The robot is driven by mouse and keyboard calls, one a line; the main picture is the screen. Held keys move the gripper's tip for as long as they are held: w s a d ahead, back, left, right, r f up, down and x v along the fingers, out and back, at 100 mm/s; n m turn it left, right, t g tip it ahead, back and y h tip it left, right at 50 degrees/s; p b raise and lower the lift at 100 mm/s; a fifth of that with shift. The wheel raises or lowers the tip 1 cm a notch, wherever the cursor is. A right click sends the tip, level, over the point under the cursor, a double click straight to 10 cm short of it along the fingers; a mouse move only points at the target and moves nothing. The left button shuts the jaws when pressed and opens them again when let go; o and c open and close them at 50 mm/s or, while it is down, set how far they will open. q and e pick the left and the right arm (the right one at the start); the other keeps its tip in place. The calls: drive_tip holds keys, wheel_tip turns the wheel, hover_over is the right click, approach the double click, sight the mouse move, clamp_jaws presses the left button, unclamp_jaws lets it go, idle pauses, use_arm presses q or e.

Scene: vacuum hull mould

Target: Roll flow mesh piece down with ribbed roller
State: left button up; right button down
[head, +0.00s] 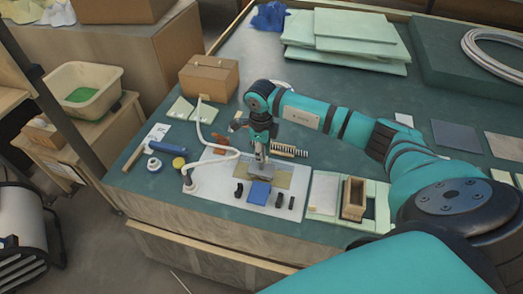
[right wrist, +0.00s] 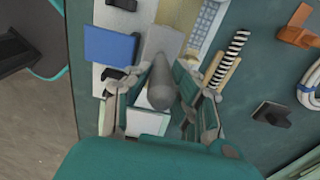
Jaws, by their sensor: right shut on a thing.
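My right gripper (head: 260,150) is over the white work sheet on the bench. In the right wrist view its fingers (right wrist: 171,92) are closed around a grey cylindrical handle (right wrist: 160,85), seen nearly end-on. A flat grey part (head: 260,158) shows just below the gripper; whether this is the roller's ribbed head cannot be told. A tan, mesh-like piece (head: 280,176) lies flat on the sheet beside and partly under the tool; its tan surface also shows in the wrist view (right wrist: 174,13). Contact between tool and mesh cannot be told. My left gripper is not in view.
A blue block (head: 260,193) and several small black blocks (head: 291,202) lie in front. A black-and-white striped bar (head: 288,150) lies behind. A white hose (head: 208,130) curves at left. A wooden box frame (head: 353,198) stands at right, near the front edge.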

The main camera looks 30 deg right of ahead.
drive_tip(key=shift+s+a+p, duration=0.3)
drive_tip(key=shift+s+a, duration=0.25)
drive_tip(key=shift+a, duration=0.05)
wheel_tip(320, 180, up, 6)
drive_tip(key=p, duration=0.4)
idle(0.8)
